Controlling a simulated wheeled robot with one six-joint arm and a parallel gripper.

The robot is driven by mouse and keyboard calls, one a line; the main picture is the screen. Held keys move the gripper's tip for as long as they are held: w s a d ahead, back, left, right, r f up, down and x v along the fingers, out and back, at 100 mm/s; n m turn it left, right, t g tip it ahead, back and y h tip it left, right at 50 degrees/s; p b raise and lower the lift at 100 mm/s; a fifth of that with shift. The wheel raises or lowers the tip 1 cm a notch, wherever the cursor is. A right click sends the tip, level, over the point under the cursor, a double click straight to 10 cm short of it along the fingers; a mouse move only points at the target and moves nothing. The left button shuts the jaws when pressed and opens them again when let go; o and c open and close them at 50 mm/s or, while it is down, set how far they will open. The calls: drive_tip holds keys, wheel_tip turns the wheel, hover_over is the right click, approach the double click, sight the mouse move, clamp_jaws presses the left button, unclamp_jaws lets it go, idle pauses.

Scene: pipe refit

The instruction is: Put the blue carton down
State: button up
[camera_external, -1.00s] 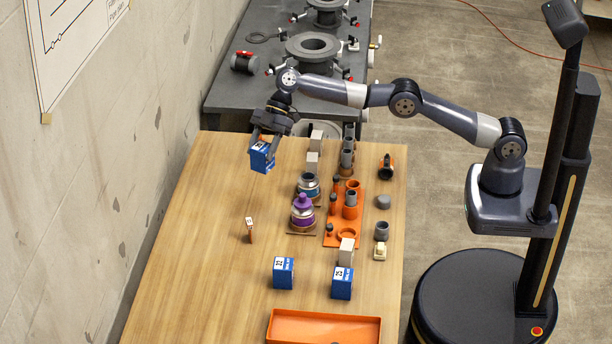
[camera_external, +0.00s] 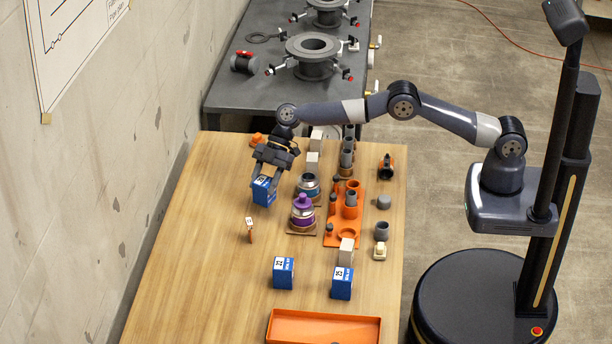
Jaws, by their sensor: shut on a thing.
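My gripper (camera_external: 265,182) is shut on a blue carton (camera_external: 263,191) with a white label on top. The carton is upright, close over the wooden table or touching it; I cannot tell which. It is at the left far part of the table, left of the blue-and-silver tin. Two other blue cartons stand on the table nearer the front, one at the left (camera_external: 283,273) and one at the right (camera_external: 342,283).
A small tagged orange item (camera_external: 249,230) stands just in front of the held carton. A purple container (camera_external: 303,212), the tin (camera_external: 309,184) and an orange parts board (camera_external: 337,239) lie to the right. An orange tray (camera_external: 324,327) is at the front. The left table area (camera_external: 200,260) is clear.

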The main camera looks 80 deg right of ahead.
sight(260, 202)
drive_tip(key=shift+f, duration=1.45)
drive_tip(key=shift+f, duration=0.2)
drive_tip(key=o, duration=1)
drive_tip(key=shift+r, duration=0.2)
drive_tip(key=shift+d+r, duration=0.1)
drive_tip(key=shift+r, duration=0.05)
drive_tip(key=b+v, duration=0.1)
drive_tip(key=v, duration=1)
drive_tip(key=shift+s+d+r+b, duration=0.1)
drive_tip(key=shift+d+r+b, duration=0.1)
drive_tip(key=shift+d+b, duration=0.1)
drive_tip(key=shift+o, duration=0.4)
